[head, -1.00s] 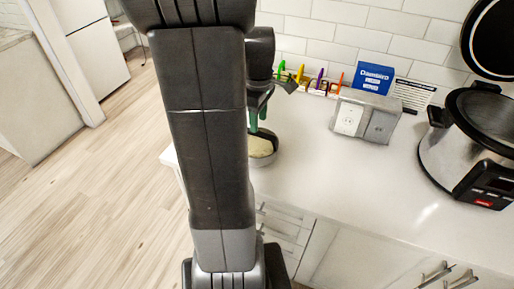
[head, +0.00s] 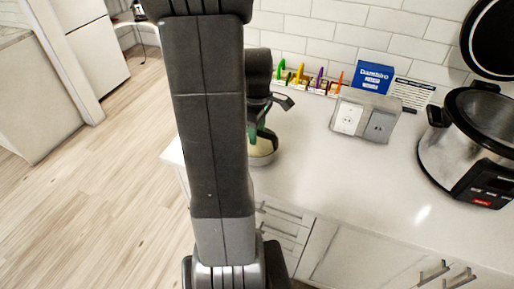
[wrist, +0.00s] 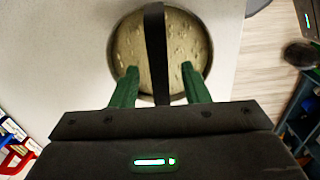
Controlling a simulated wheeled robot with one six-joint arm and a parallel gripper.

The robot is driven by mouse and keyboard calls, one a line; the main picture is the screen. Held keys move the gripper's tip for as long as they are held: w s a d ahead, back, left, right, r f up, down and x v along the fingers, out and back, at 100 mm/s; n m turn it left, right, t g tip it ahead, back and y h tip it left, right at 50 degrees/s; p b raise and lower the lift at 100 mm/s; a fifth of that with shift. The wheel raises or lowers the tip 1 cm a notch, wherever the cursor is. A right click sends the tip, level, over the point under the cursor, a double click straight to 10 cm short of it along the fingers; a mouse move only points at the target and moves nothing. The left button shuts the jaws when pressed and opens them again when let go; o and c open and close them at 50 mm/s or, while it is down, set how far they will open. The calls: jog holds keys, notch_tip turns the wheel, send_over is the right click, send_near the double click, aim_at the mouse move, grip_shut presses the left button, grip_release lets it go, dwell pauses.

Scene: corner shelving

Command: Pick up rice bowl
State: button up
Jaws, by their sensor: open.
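The rice bowl (head: 262,160) is a round metal bowl with pale, grainy contents, on the white counter near its left end. In the head view my arm hides its left part. In the wrist view the bowl (wrist: 135,48) lies below my gripper, with its rim showing around the contents. My gripper (wrist: 158,70) is open, its two green fingers apart over the bowl's near half. A dark band runs across the bowl's middle between the fingers; I cannot tell what it is. In the head view, the green fingers of my gripper (head: 262,136) reach down at the bowl.
A grey outlet box (head: 364,118), a blue box (head: 374,76) and a row of colourful small items (head: 305,82) stand by the tiled wall. A pot-like cooker (head: 475,145) with a raised lid stands right. The counter (head: 330,185) between is clear.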

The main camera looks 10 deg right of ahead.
dwell(0.3)
grip_shut()
dwell(1.3)
